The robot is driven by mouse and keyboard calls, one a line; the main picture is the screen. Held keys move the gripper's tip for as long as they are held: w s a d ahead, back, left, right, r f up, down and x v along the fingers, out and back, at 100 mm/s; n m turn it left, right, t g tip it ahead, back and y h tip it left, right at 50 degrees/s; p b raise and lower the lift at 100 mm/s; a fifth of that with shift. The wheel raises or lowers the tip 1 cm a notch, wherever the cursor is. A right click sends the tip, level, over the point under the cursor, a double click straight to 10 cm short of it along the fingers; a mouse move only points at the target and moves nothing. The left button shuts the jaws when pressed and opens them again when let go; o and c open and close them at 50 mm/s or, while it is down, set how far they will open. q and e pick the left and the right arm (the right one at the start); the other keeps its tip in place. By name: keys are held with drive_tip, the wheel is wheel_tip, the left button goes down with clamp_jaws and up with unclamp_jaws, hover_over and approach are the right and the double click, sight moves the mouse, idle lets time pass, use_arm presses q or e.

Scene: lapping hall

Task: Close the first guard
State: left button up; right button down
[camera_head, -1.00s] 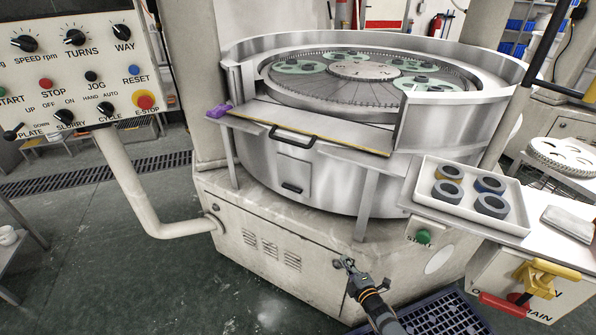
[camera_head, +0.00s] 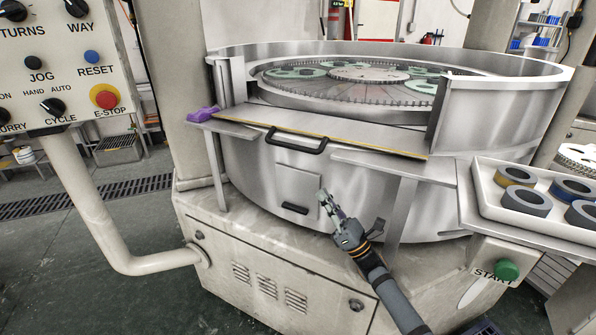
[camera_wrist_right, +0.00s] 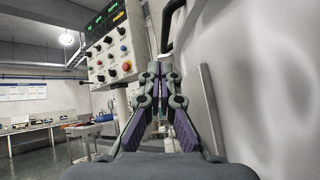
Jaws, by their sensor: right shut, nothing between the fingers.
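The guard (camera_head: 345,128) of the lapping machine is a flat metal panel with a yellow-black front edge. It lies folded down, roughly level, in front of the opening in the round steel wall. Its black handle (camera_head: 296,141) hangs at the front edge; a dark bar, probably this handle, shows at the top of the wrist view (camera_wrist_right: 172,22). My right gripper (camera_head: 325,198) is shut and empty, pointing up in front of the drum wall, below and slightly right of the handle, not touching it. My left gripper is not in view.
A lower black handle (camera_head: 295,208) sits on a small hatch, left of my right gripper. A purple item (camera_head: 202,114) lies at the guard's left end. The control panel (camera_head: 62,65) stands left. A tray of rings (camera_head: 480,188) and the green START button (camera_head: 507,270) are right.

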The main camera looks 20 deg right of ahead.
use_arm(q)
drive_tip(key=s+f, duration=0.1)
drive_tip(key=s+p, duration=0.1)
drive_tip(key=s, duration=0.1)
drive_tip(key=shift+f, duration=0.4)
use_arm(e)
drive_tip(key=x, duration=1.1)
drive_tip(key=shift+w+d, duration=0.35)
drive_tip(key=shift+d, duration=0.1)
drive_tip(key=shift+f, duration=0.2)
use_arm(q)
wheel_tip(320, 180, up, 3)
drive_tip(key=p, duration=0.3)
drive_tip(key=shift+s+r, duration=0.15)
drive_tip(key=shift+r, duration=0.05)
use_arm(e)
drive_tip(key=r+m+h, duration=0.2)
drive_tip(key=r+m+t+h, duration=0.1)
drive_tip(key=shift+s+a+r, duration=0.1)
drive_tip(key=shift+s+a, duration=0.1)
drive_tip(key=shift+a, duration=0.05)
